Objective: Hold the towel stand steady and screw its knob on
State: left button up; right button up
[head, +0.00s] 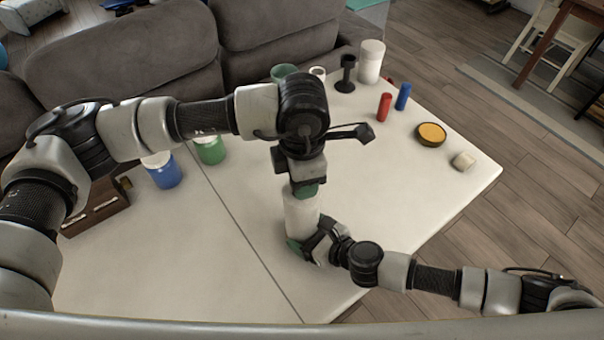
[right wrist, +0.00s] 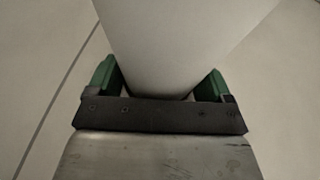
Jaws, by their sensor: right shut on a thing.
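The towel stand shows as a white upright cylinder (head: 302,214) near the middle of the table; it also fills the upper part of the right wrist view (right wrist: 180,45). My right gripper (head: 308,247) is shut on its lower part, with a green finger on each side in the right wrist view (right wrist: 160,82). My left gripper (head: 305,189) points down over the top of the stand, its green fingertips at the upper end. The knob cannot be made out; the left gripper covers that spot. Whether the left fingers are open or shut is hidden.
The white table (head: 220,255) has free room at front left. Blue (head: 164,172) and green (head: 211,151) jars and a wooden box (head: 95,210) stand left. A black stand (head: 347,75), white canister (head: 371,62), red (head: 384,108) and blue (head: 403,96) cylinders stand back right.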

pick_arm(q)
jog(key=m, duration=1.7)
jog(key=shift+m, duration=0.4)
jog(key=m, duration=0.5)
jog(key=o, duration=1)
notch_tip(320, 180, up, 12)
